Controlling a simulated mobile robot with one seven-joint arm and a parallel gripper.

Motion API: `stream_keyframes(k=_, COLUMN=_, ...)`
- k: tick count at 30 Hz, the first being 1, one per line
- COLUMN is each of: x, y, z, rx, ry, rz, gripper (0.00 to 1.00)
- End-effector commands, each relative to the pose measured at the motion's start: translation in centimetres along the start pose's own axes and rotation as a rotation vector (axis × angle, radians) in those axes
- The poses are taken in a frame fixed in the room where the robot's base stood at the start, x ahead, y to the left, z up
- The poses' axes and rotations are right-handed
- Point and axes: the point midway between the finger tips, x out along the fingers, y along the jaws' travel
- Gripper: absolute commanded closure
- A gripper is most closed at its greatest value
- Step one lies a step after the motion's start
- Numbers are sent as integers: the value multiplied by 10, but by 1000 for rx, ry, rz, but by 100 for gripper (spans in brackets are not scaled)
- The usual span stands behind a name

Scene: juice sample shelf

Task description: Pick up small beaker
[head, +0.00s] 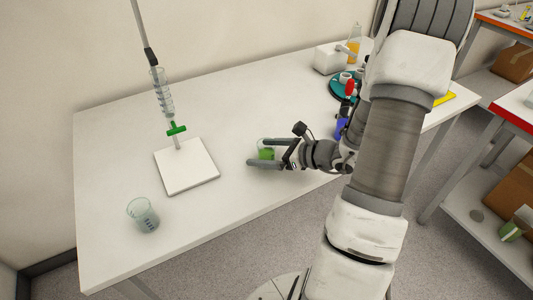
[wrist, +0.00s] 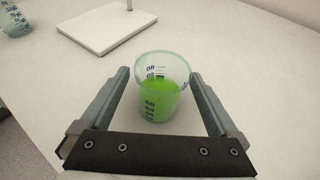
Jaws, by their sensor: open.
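A small clear beaker (wrist: 162,90) with green liquid and dark markings stands upright on the white table. In the wrist view it sits between the two fingers of my gripper (wrist: 160,92), with a visible gap on each side. In the head view the beaker (head: 266,151) is partly hidden by my gripper (head: 257,154), which reaches in from the right, low over the table. My gripper is open. Another clear beaker (head: 143,215) stands at the table's front left; it also shows at the top left of the wrist view (wrist: 14,20).
A stand with a white base (head: 187,167), a green clamp (head: 176,129) and a glass tube (head: 162,94) is left of my gripper. A teal round tray (head: 340,92) and a white box (head: 331,59) are at the back right. The table between the beakers is clear.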

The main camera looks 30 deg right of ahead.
Motion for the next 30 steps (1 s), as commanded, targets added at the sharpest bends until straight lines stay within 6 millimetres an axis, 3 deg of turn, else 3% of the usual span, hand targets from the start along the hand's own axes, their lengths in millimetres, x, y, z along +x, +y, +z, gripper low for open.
stream_keyframes(k=4, x=18, y=0, z=-1, rx=0, ry=1, rz=2, gripper=4)
stream_keyframes(k=12, x=20, y=0, z=0, rx=0, ry=0, rz=-1, gripper=4)
stream_keyframes(k=28, x=20, y=0, z=0, rx=0, ry=1, rz=-1, gripper=97)
stream_keyframes(k=30, x=20, y=0, z=0, rx=0, ry=0, rz=-1, gripper=99)
